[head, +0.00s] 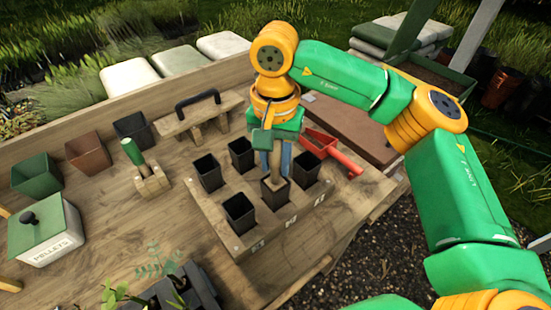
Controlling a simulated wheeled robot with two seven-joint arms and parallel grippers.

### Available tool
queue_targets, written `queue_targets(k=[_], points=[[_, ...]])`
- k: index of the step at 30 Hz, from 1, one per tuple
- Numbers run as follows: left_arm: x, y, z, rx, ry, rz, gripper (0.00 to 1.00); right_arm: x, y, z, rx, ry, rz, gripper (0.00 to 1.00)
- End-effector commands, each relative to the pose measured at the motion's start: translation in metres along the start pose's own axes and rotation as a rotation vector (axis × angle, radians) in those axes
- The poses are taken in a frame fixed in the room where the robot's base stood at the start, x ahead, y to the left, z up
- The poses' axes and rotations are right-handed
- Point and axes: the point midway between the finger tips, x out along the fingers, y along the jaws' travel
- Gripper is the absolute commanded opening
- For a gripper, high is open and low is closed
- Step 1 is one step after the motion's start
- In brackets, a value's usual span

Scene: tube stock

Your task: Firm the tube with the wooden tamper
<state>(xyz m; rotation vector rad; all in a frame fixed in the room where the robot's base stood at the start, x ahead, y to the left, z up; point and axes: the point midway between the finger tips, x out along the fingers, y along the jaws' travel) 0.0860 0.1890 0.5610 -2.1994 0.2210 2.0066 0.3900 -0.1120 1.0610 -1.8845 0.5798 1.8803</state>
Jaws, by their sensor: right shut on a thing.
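My right gripper (272,165) points down over the tube rack and is shut on a pale wooden piece, which looks like the wooden tamper (274,163). The tamper's lower end is at the mouth of a black square tube (275,195) in the rack's front right part; whether it presses on the filling is hidden. The tube stands upright in the wooden rack (290,230). Other black tubes stand beside it: one at the left (208,172), one behind (241,154), one at the right (306,168) and one in front (239,213). My left gripper is not in view.
A red scoop (333,151) lies right of the rack. A wooden stand with a black handle (198,108) is behind it. A green-handled tool (133,152) sits in a wooden block at the left. A pellets box (45,235) and pots line the left. Seedlings (165,285) stand in front.

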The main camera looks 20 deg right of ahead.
Motion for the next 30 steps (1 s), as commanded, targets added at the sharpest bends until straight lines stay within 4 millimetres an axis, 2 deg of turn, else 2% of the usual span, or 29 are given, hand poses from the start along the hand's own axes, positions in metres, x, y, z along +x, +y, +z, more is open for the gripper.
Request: queue_targets(k=[30], points=[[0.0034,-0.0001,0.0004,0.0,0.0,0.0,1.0,0.0049,0.0,0.0,0.0,0.0,0.0,0.0]])
